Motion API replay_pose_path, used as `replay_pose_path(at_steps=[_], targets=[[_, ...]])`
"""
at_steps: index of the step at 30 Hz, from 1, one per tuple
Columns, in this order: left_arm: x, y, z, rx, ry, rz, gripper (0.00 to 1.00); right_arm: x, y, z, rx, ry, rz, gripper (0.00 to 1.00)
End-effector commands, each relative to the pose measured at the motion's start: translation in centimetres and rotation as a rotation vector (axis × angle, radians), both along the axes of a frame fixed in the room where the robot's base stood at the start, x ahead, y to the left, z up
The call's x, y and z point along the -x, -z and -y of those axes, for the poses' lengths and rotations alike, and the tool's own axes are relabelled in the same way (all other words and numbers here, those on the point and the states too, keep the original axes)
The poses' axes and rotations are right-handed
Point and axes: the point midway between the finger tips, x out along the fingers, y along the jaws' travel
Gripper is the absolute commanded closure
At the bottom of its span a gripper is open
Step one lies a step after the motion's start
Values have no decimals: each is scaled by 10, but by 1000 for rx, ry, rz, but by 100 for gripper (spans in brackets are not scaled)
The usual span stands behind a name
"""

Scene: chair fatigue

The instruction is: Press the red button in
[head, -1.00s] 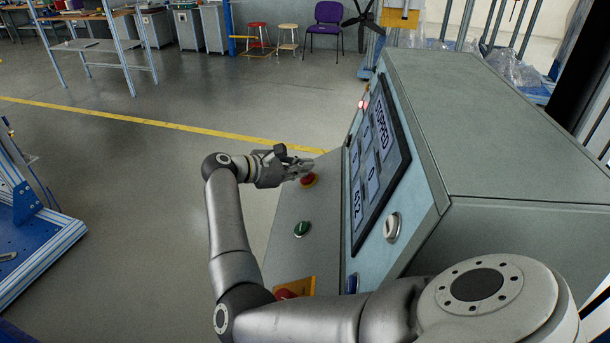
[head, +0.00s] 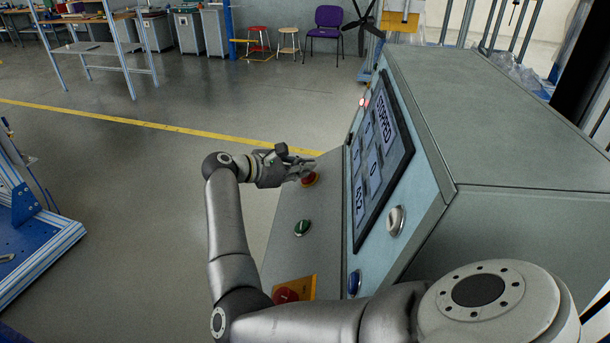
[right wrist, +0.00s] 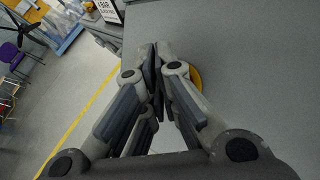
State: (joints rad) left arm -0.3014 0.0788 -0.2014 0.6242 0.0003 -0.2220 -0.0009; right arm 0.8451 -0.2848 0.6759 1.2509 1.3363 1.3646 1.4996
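A red button (head: 311,180) stands at the far end of the console's sloping grey panel (head: 283,225). My right gripper (head: 309,168) is at this button, with its fingertips over or beside its top. I cannot tell whether they touch it. In the right wrist view the fingers (right wrist: 158,58) are together with nothing seen between them. A yellow edge (right wrist: 196,77) shows behind one finger; the red cap is hidden there. A second red button (head: 286,295) sits on a yellow plate at the panel's near end, partly behind my arm. My left gripper is not in view.
The panel also has a green button (head: 302,228), a blue button (head: 354,282) and a silver knob (head: 395,220). The console screen (head: 378,165) reads "STOPPED". The floor left of the console is open up to a blue-framed bench (head: 35,250).

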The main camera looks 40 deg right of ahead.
Motion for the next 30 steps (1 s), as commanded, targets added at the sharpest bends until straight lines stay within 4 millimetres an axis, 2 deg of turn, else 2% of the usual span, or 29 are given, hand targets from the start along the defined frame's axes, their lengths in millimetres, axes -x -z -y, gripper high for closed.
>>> replay_pose_path(at_steps=[1, 14, 30], targets=[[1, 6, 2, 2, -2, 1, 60, 3, 10, 1, -12, 8, -7, 100], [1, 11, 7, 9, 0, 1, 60, 1, 5, 0, -10, 8, -7, 100], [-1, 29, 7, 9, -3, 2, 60, -23, -41, -18, -4, 2, 0, 100]])
